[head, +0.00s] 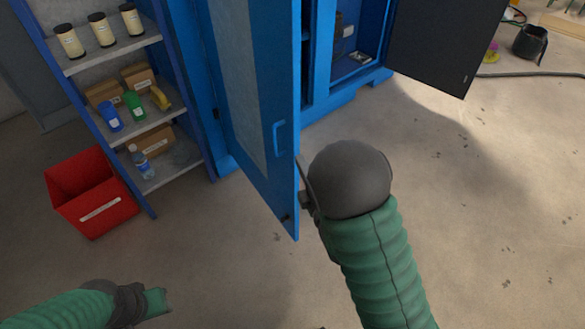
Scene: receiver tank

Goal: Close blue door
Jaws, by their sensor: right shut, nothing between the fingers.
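The blue door (262,100) is swung open from the blue cabinet (196,75) and stands out toward me in the middle of the head view. It has a pale inset panel and a small blue handle (278,138). My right gripper (303,180) is shut and empty at the door's free edge, just right of it; my own dark wrist hides part of it, and I cannot tell if it touches the door. My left gripper (156,301) is low at the left, over the floor and away from the door; its jaws are unclear.
A second, dark-faced door (435,43) stands open at the right. Left of the cabinet is a shelf unit (183,160) with jars, boxes, bottles and a yellow item. A red bin (92,195) sits on the floor before it. A hose (530,74) lies far right. The right floor is mostly clear.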

